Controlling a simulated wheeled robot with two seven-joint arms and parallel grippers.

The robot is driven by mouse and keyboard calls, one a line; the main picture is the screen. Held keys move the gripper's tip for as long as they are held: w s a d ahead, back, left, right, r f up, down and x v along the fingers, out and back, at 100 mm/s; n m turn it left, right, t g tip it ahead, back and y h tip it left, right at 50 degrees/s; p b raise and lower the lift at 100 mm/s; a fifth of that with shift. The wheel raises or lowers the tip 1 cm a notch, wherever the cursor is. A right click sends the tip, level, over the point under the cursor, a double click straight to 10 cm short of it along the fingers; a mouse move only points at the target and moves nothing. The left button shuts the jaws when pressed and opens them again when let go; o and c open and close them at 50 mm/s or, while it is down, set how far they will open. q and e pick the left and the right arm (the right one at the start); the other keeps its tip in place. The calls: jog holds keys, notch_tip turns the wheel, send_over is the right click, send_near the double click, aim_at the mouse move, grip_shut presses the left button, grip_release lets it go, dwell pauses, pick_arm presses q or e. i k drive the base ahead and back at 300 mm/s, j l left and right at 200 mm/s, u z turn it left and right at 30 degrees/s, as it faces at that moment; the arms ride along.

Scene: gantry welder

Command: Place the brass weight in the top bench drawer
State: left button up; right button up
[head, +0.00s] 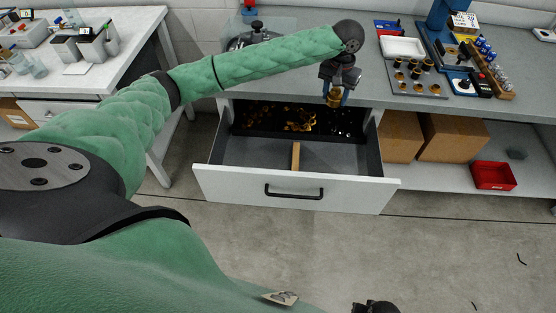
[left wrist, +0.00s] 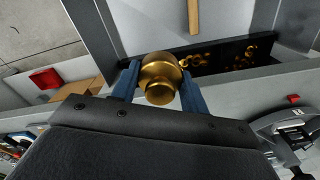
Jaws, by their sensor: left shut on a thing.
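My left gripper (head: 336,92) is shut on the brass weight (head: 334,100) and holds it above the right rear part of the open drawer. In the left wrist view the round, knobbed brass weight (left wrist: 158,72) sits between the blue fingers of the gripper (left wrist: 160,85). The top bench drawer (head: 240,185) is pulled out, with a white front and a black handle. A dark shape at the bottom edge (head: 375,307) seems to be part of my right gripper; its fingers cannot be made out.
A black tray (head: 262,130) with small brass pieces lies at the drawer's back. A wooden strip (head: 295,155) divides the grey drawer floor in front. The bench top (head: 385,95) overhangs behind. Cardboard boxes (head: 452,138) and a red bin (head: 493,175) stand on the shelf at right.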

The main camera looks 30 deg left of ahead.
aim_at(251, 162)
jog(key=i+l+u, duration=0.1)
jog(key=u, duration=1.35)
jog(key=l+u, duration=0.15)
jog(key=l, duration=2.6)
